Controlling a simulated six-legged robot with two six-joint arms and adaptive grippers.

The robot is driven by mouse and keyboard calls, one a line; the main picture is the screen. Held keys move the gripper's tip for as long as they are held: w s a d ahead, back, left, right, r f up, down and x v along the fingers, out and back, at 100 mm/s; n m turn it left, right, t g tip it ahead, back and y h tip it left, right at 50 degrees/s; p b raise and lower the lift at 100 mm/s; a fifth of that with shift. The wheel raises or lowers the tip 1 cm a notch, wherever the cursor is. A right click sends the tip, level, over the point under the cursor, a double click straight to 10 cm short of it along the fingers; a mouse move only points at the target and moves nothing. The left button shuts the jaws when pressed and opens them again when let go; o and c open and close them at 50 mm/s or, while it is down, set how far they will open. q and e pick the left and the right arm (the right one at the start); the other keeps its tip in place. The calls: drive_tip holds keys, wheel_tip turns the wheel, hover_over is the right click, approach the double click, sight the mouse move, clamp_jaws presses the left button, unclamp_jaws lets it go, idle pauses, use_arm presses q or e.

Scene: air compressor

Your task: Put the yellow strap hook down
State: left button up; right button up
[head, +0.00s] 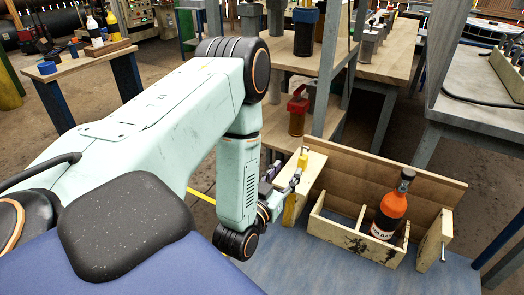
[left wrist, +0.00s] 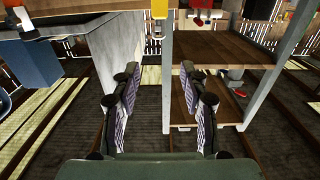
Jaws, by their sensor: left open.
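The yellow strap hook (head: 290,208) shows as a yellow strip at the left end of the wooden crate (head: 335,232), with another yellow bit near the top of that end board. How it rests there is partly hidden by my gripper. My left gripper (head: 284,178) is just left of the crate's end board, with its fingers apart. In the left wrist view my gripper (left wrist: 158,78) is open with nothing between its fingers. A yellow piece (left wrist: 160,8) shows beyond the fingertips at the top edge. My right gripper is out of view.
An orange bottle (head: 390,212) stands in the crate, which sits on a blue-grey surface (head: 310,265). A metal shelf post (head: 326,75) rises behind the crate. Wooden shelves (head: 290,70) with containers stand behind, and a grey bench (head: 475,90) stands at the right.

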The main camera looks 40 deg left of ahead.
use_arm(q)
drive_tip(key=s+d+f+m+g+h, duration=0.1)
drive_tip(key=s+d+f+g+h, duration=0.1)
drive_tip(key=s+d+f+g, duration=0.4)
drive_tip(key=s+d+f+m+g+h, duration=0.1)
drive_tip(key=s+d+f+g+h, duration=0.2)
drive_tip(key=f, duration=0.5)
drive_tip(key=s+d+f+g, duration=0.1)
drive_tip(key=s+g, duration=0.3)
drive_tip(key=s, duration=0.6)
drive_tip(key=s+d+f+g, duration=0.2)
drive_tip(key=s+g, duration=0.2)
drive_tip(key=s, duration=0.6)
drive_tip(key=shift+s+f+y, duration=0.3)
drive_tip(key=shift+s+f, duration=0.05)
drive_tip(key=shift+s, duration=0.05)
